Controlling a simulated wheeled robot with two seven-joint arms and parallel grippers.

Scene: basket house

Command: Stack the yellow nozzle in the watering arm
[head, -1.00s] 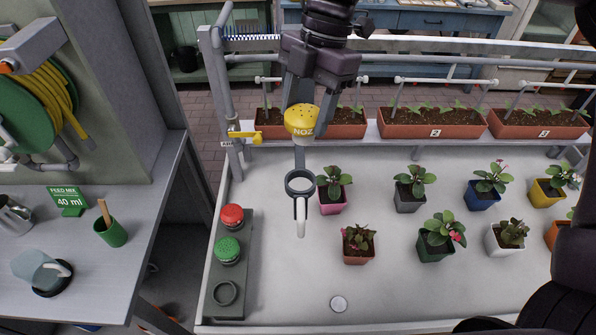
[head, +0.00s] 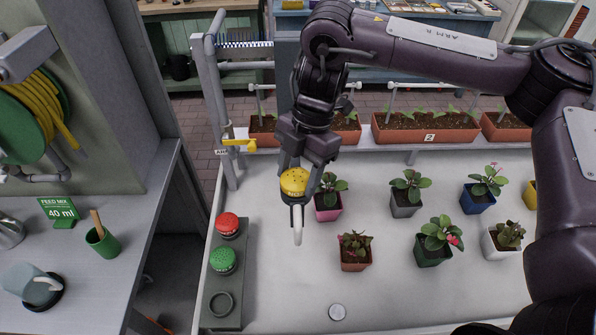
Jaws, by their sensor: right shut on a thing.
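The yellow nozzle (head: 293,183) is a domed cap with small holes on top. My right gripper (head: 299,176) is shut on it, with its fingers at the nozzle's sides. My left gripper is not in view.
A grey holder (head: 220,325) at left carries a red cap (head: 228,225), a green cap (head: 223,260) and an empty round seat. Several potted plants, such as a pink pot (head: 327,207), stand right of the watering arm. A yellow valve handle (head: 238,143) is on the rail behind.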

